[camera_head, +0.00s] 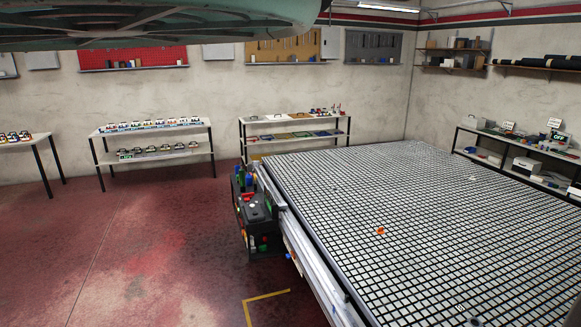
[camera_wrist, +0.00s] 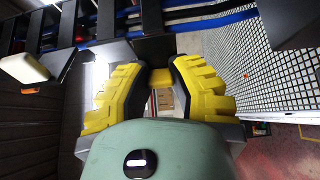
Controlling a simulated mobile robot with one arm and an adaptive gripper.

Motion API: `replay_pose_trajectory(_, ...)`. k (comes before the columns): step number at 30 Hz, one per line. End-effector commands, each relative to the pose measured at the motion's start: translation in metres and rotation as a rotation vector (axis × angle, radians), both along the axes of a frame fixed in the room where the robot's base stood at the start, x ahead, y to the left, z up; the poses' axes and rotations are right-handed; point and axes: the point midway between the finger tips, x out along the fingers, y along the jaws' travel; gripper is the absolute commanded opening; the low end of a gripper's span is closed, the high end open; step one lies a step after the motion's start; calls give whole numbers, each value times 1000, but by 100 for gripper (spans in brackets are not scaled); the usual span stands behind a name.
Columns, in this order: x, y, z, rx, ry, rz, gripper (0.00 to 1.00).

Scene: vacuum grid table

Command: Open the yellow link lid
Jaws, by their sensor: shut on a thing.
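My gripper (camera_wrist: 160,80) shows in the wrist view, its two yellow ridged fingers coming in from left and right. It is shut on a small yellow piece (camera_wrist: 160,77) between the fingertips, which looks like the yellow link lid. The piece is against a dark housing just beyond the fingers. Most of the lid is hidden by the fingers, and I cannot tell how far it is open. In the head view neither my gripper nor the lid can be made out.
The vacuum grid table (camera_head: 440,220) fills the right of the head view, with a small orange piece (camera_head: 380,231) on it. Dark panels and a blue rail (camera_wrist: 190,24) are close above my fingers. Red floor at left is clear.

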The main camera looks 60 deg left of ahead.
Motion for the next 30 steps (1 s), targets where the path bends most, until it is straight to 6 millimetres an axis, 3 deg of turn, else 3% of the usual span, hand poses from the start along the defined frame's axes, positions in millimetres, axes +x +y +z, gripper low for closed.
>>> replay_pose_trajectory(1, 1, -2, -6, -2, -7, 17, 0)
replay_pose_trajectory(30, -7, -11, -1, 2, 0, 324, 0)
